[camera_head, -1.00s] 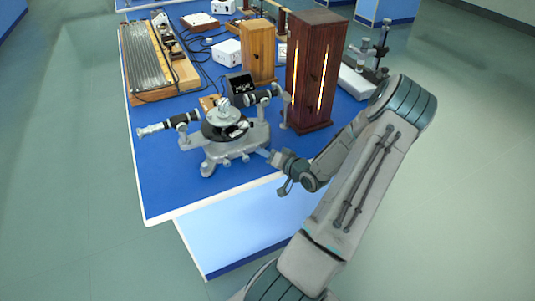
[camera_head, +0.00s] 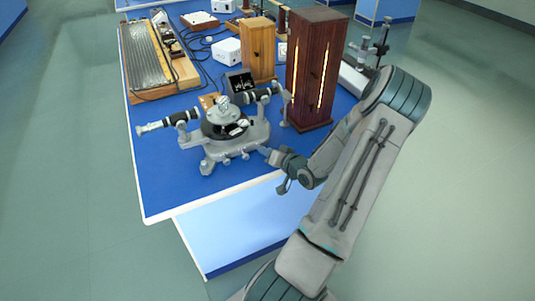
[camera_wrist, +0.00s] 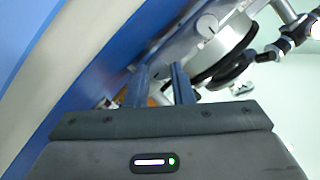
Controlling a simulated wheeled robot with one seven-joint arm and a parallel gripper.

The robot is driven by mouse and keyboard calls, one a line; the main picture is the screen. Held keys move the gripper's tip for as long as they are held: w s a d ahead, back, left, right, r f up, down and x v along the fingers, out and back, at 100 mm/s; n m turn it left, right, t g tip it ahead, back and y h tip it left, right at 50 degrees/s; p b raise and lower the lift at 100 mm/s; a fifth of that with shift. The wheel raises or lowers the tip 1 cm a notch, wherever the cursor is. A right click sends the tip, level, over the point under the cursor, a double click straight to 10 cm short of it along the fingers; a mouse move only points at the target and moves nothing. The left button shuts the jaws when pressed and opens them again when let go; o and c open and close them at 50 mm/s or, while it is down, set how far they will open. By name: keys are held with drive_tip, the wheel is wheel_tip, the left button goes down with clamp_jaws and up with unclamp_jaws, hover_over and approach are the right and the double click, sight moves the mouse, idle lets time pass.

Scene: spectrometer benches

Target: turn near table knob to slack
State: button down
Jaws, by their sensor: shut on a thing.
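The spectrometer (camera_head: 226,139) stands near the front edge of the blue bench, with a round dark table in its middle and a telescope arm on each side. Small knobs (camera_head: 227,161) show along the front of its base. My gripper (camera_head: 267,151) reaches in low from the right, at the right end of the base. In the wrist view my two fingers (camera_wrist: 159,78) point at the base beneath the silver and black round table (camera_wrist: 225,50). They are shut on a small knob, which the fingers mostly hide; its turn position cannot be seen.
A tall dark wooden lamp housing (camera_head: 313,70) with bright slits stands just behind and right of my gripper. A lighter wooden box (camera_head: 258,50) and a dark small display box (camera_head: 240,82) stand behind the spectrometer. The blue bench top (camera_head: 165,190) is clear at the front left.

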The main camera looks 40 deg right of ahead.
drive_tip(key=n+b, duration=0.1)
drive_tip(key=b, duration=0.1)
drive_tip(key=n+h+b, duration=0.1)
drive_tip(key=b, duration=0.1)
drive_tip(key=shift+w+a+f+n+g+h, duration=0.1)
drive_tip(key=shift+a+f+n+g+h, duration=0.1)
drive_tip(key=shift+n+g+h, duration=0.15)
drive_tip(key=n+b, duration=0.1)
drive_tip(key=b, duration=0.2)
drive_tip(key=n+h+b, duration=0.1)
drive_tip(key=b, duration=0.1)
drive_tip(key=shift+a+n+g+h+b, duration=0.15)
drive_tip(key=shift+n+g+h+b, duration=0.1)
drive_tip(key=shift+n+g+b, duration=0.15)
drive_tip(key=n+h+b, duration=0.1)
drive_tip(key=b, duration=0.2)
drive_tip(key=n+b, duration=0.1)
drive_tip(key=b, duration=0.3)
drive_tip(key=n+h+b, duration=0.1)
drive_tip(key=b, duration=0.3)
drive_tip(key=shift+a+f+n+h, duration=0.1)
drive_tip(key=shift+a+n+h, duration=0.15)
drive_tip(key=shift+h, duration=0.05)
drive_tip(key=n+h+b, duration=0.1)
drive_tip(key=b, duration=0.2)
drive_tip(key=shift+b, duration=0.4)
drive_tip(key=shift+r+b, duration=0.25)
drive_tip(key=shift+b, duration=0.3)
drive_tip(key=c, duration=1.3)
unclamp_jaws()
